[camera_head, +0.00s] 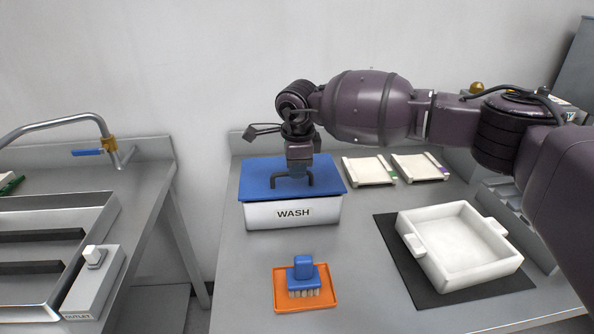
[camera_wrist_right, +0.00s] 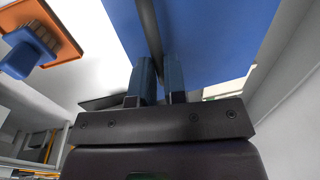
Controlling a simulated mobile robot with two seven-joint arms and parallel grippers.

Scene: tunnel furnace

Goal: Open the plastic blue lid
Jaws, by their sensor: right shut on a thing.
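The plastic blue lid (camera_head: 258,184) lies on top of the white box labelled WASH (camera_head: 268,215). A dark handle (camera_head: 309,181) stands up from the lid's middle. My right gripper (camera_head: 298,172) points down over the lid and is shut on this handle. In the right wrist view, the two blue-grey fingers of the right gripper (camera_wrist_right: 160,78) hold the dark handle bar (camera_wrist_right: 149,28) between them, with the blue lid (camera_wrist_right: 220,40) filling the background. The lid looks seated on the box. My left gripper is not in view.
An orange tray (camera_head: 325,299) with a blue brush (camera_head: 303,270) lies in front of the box. A white square dish (camera_head: 424,262) rests on a dark mat (camera_head: 390,225) at right. Two pale plates (camera_head: 369,170) lie behind. A sink (camera_head: 100,205) with a tap is at left.

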